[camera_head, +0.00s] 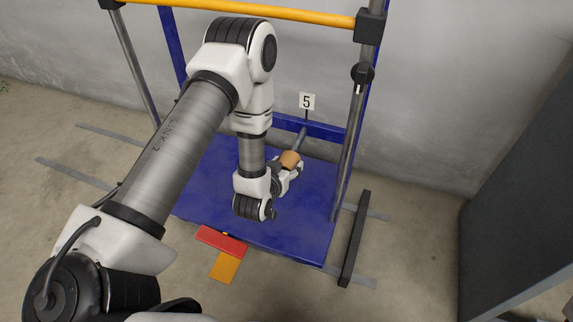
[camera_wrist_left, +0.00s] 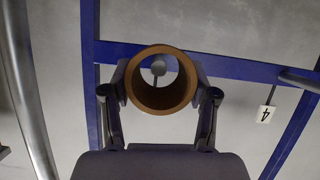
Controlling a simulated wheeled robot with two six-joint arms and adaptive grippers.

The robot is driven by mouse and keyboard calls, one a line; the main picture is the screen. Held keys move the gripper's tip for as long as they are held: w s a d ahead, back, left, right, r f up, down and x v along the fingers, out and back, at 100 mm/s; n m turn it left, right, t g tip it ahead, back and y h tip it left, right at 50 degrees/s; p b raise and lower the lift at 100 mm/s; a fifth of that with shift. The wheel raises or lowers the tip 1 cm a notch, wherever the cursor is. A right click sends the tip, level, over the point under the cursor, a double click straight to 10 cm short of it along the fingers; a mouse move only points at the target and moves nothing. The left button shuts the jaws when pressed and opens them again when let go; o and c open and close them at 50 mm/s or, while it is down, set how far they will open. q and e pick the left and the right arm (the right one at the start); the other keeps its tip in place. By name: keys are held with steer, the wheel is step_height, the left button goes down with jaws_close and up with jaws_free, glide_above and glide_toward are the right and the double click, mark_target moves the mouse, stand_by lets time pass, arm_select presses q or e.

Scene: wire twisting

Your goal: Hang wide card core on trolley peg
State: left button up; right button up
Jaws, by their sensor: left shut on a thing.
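The wide card core (camera_head: 290,160), a short brown tube, is held in my left gripper (camera_head: 287,166) above the trolley's blue deck. In the left wrist view the core (camera_wrist_left: 136,93) sits end-on between the two fingers (camera_wrist_left: 162,92), which are shut on its outer sides. The round grey end of a peg (camera_wrist_left: 158,68) shows through its bore, above the bore's middle. In the head view this grey peg (camera_head: 301,138) runs from the blue rail toward the core, below a tag reading 5 (camera_head: 307,101). I cannot tell whether its tip is inside the core. My right gripper is out of view.
The trolley has a blue deck (camera_head: 215,190), grey uprights and an orange top bar (camera_head: 240,8). Another peg (camera_wrist_left: 300,79) with a tag reading 4 (camera_wrist_left: 266,113) is at the right in the wrist view. A dark cabinet (camera_head: 515,180) stands far right.

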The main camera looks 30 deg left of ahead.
mark_target(295, 146)
arm_select(q)
steer(key=shift+p, duration=0.3)
stand_by(0.6)
steer(key=shift+w+a, duration=0.35)
steer(key=shift+w, duration=1.15)
steer(key=shift+w+a, duration=0.35)
steer(key=shift+w, duration=1.1)
steer(key=shift+w+a, duration=0.35)
steer(key=shift+w, duration=1.15)
steer(key=o, duration=1.2)
steer(key=v, duration=1.2)
